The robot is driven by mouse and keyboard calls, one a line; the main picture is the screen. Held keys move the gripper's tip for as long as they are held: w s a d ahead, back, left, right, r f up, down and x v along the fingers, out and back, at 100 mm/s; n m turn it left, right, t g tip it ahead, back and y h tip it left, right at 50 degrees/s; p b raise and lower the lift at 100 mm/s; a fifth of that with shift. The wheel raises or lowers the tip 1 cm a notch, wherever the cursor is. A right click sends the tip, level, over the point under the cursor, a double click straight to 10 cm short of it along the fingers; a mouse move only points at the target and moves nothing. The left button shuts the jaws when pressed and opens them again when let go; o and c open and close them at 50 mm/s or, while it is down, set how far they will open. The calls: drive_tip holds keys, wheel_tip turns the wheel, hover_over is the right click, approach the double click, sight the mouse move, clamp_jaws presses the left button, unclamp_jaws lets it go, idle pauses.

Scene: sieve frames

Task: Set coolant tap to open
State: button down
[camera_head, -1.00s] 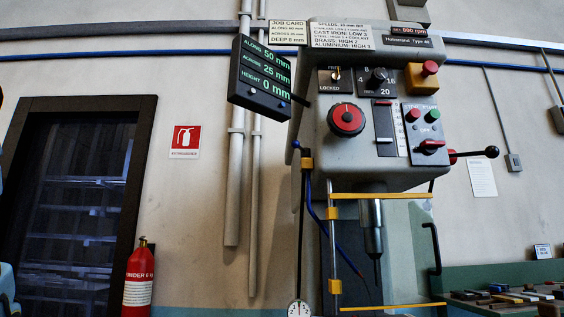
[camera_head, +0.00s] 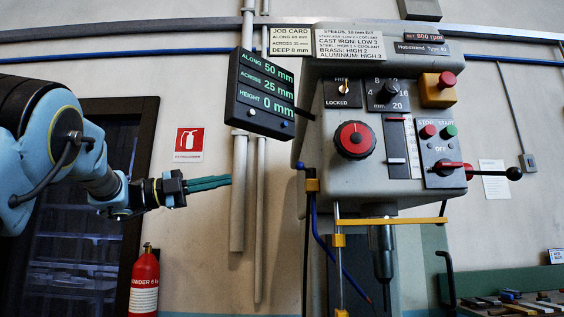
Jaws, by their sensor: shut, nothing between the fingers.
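The coolant tap (camera_head: 311,182) appears to be the small brass-coloured fitting on the left side of the drill press, below the head. A short blue-tipped lever (camera_head: 299,165) sticks up and left from it. A blue hose (camera_head: 322,240) runs down from the fitting toward the spindle. I cannot read any open or closed mark on it. My gripper (camera_head: 229,180) comes in from the left with its teal fingers together, pointing right. It holds nothing and appears to the left of the tap, with a clear gap between them in the picture.
The drill press head (camera_head: 385,190) carries a red dial (camera_head: 354,140), switches and a black-knobbed handle (camera_head: 513,174). A readout box (camera_head: 262,95) hangs above the gap. Vertical pipes (camera_head: 240,200) run behind my fingertips. A yellow guard bar (camera_head: 390,221) crosses below the head. A red extinguisher (camera_head: 145,285) stands lower left.

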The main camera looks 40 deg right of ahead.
drive_tip(key=s+m+g+y, duration=0.1)
drive_tip(key=s, duration=0.1)
drive_tip(key=p, duration=0.6)
approach(301, 166)
drive_tip(key=x, duration=0.3)
drive_tip(key=w+x, duration=0.1)
drive_tip(key=x, duration=0.1)
drive_tip(key=shift+s+d+r, duration=0.15)
drive_tip(key=shift+d+r, duration=0.1)
drive_tip(key=shift+d, duration=0.35)
drive_tip(key=shift+s+f+b, duration=0.1)
drive_tip(key=shift+b, duration=0.45)
drive_tip(key=shift+s+d+n+t+h+b, duration=0.2)
drive_tip(key=shift+s+n+t+h+b, duration=0.45)
drive_tip(key=shift+t+b, duration=0.65)
drive_tip(key=shift+s+d+n+t+h+b, duration=0.3)
drive_tip(key=shift+s+n+t+b, duration=0.65)
drive_tip(key=shift+b, duration=0.6)
drive_tip(key=shift+s+d+n+t+h+b, duration=0.15)
drive_tip(key=shift+s+n+t+h+b, duration=0.5)
drive_tip(key=shift+t+b, duration=0.7)
drive_tip(key=shift+s, duration=0.1)
